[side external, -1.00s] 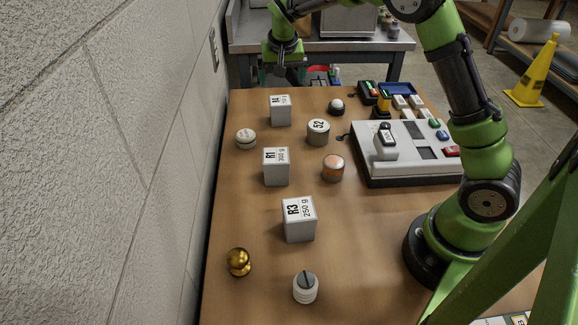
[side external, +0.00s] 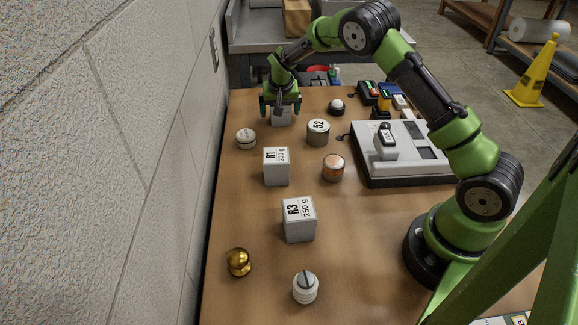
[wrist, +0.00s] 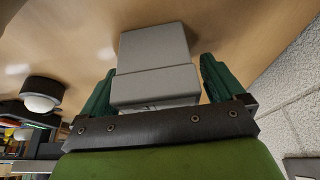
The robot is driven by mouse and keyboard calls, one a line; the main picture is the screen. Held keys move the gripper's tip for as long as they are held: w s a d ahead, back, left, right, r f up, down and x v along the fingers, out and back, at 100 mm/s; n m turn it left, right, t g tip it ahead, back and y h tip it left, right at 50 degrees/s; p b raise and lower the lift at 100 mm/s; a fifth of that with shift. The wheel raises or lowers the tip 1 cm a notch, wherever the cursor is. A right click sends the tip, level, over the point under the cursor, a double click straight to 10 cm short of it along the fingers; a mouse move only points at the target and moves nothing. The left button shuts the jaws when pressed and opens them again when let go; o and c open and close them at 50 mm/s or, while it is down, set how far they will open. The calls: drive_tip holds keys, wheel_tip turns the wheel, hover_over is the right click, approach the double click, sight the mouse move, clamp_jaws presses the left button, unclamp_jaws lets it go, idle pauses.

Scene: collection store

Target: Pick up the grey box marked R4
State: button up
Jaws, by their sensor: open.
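The grey box (side external: 281,118) that showed a partly legible mark, seemingly R4, stands at the far end of the wooden table. My gripper (side external: 281,106) is above and around its upper part, hiding its label in the side view. In the wrist view the box (wrist: 155,55) lies between the two green fingers of my gripper (wrist: 155,82), one finger on each side. The jaws are open, with a gap visible at the finger on the right. Whether the other finger touches the box is hard to tell.
Grey boxes R1 (side external: 276,167) and R3 (side external: 299,220) stand nearer the camera. A white round piece (side external: 246,139) and a tin marked 52 (side external: 318,132) flank the far box. A grey device (side external: 400,155) fills the right side; a block wall (side external: 110,160) borders the left.

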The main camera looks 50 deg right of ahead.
drive_tip(key=shift+f, duration=0.2)
drive_tip(key=c, duration=1.6)
drive_tip(key=shift+w+r, duration=0.1)
drive_tip(key=shift+r, duration=0.1)
drive_tip(key=shift+c, duration=0.5)
